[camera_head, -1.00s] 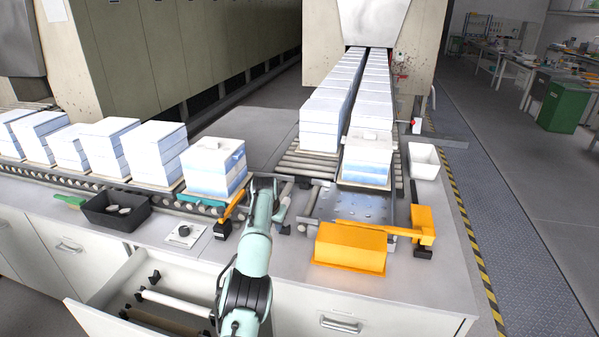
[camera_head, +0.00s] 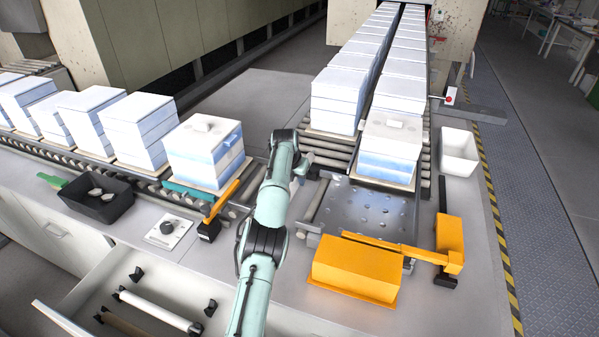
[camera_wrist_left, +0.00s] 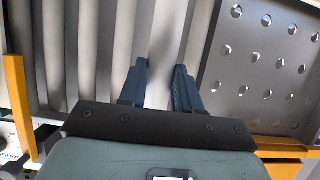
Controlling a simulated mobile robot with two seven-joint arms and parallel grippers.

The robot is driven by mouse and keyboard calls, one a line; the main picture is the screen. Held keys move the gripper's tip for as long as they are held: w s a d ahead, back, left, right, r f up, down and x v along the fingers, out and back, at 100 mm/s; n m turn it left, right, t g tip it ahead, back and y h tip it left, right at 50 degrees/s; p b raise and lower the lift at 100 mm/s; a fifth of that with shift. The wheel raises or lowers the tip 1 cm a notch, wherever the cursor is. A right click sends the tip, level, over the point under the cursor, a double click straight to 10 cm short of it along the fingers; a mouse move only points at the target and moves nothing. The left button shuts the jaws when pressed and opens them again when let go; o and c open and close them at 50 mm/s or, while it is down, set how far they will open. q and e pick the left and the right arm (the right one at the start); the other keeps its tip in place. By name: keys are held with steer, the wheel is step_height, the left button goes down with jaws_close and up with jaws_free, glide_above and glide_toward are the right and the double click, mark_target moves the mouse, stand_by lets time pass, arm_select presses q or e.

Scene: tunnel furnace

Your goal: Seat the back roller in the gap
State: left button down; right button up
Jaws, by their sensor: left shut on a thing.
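My left gripper (camera_head: 301,166) is over the roller bed between the tile-loaded cart line and the perforated metal plate (camera_head: 366,208); my own arm hides most of it in the head view. In the left wrist view the gripper (camera_wrist_left: 161,72) has its two blue fingers around a grey roller (camera_wrist_left: 165,40), shut on it. The roller lies lengthwise alongside parallel rollers (camera_wrist_left: 95,50). The perforated plate is to its right (camera_wrist_left: 265,60). The roller's ends, and whether it rests in the gap, cannot be told.
White stacks (camera_head: 203,152) stand on the left conveyor; more (camera_head: 389,147) stand beyond the plate. An orange housing (camera_head: 355,268) and an orange arm (camera_head: 449,240) flank the plate. The open drawer holds a white roller (camera_head: 158,310) and a brown one (camera_head: 128,328). A black bin (camera_head: 97,208) stands left.

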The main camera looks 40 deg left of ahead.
arm_select(q)
steer(key=shift+s+d+f, duration=0.1)
steer(key=shift+s+f, duration=0.15)
steer(key=shift+f, duration=0.4)
steer(key=shift+w+f, duration=0.15)
steer(key=shift+f, duration=3.75)
steer(key=c, duration=0.7)
jaws_free()
steer(key=shift+f, duration=0.1)
steer(key=v, duration=1.3)
steer(key=shift+b, duration=0.3)
steer(key=shift+d, duration=0.1)
